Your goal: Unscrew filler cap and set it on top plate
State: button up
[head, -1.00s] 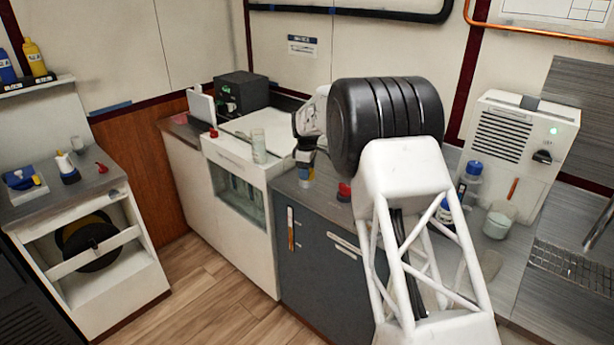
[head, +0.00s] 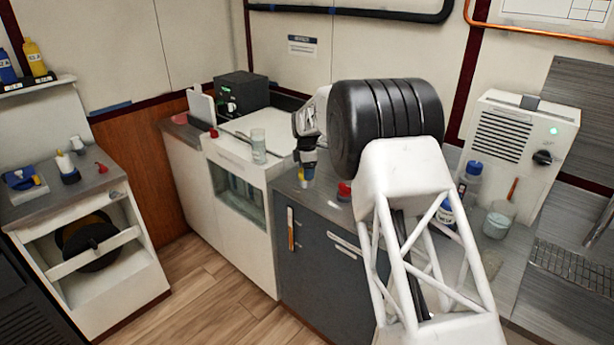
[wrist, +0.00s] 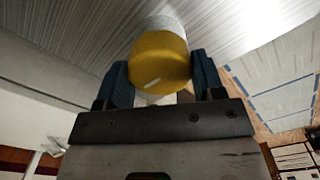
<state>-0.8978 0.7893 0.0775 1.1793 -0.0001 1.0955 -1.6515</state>
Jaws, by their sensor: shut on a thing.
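The yellow cap (wrist: 158,62), round with a pale mark on its face, sits between the two blue fingers of my gripper (wrist: 160,75) in the wrist view. The fingers are shut on it from both sides. A pale grey cylinder (wrist: 163,24) shows just beyond the cap; I cannot tell whether they are joined. In the head view my gripper (head: 307,166) is small, over the grey counter left of my black arm joint, with a bit of yellow under it. Which surface is the top plate is not clear.
A white cabinet (head: 237,165) with a clear beaker (head: 258,147) on its edge stands left of my gripper. A red object (head: 344,191) lies on the counter (head: 322,205). A blue-capped bottle (head: 471,178) and another beaker (head: 498,220) stand right of my arm.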

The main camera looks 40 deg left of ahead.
jog(key=o, duration=0.8)
jog(key=m, duration=0.4)
jog(key=shift+m, duration=0.4)
jog(key=m, duration=0.8)
jog(key=shift+m, duration=0.4)
jog(key=m, duration=0.4)
jog(key=shift+m, duration=0.4)
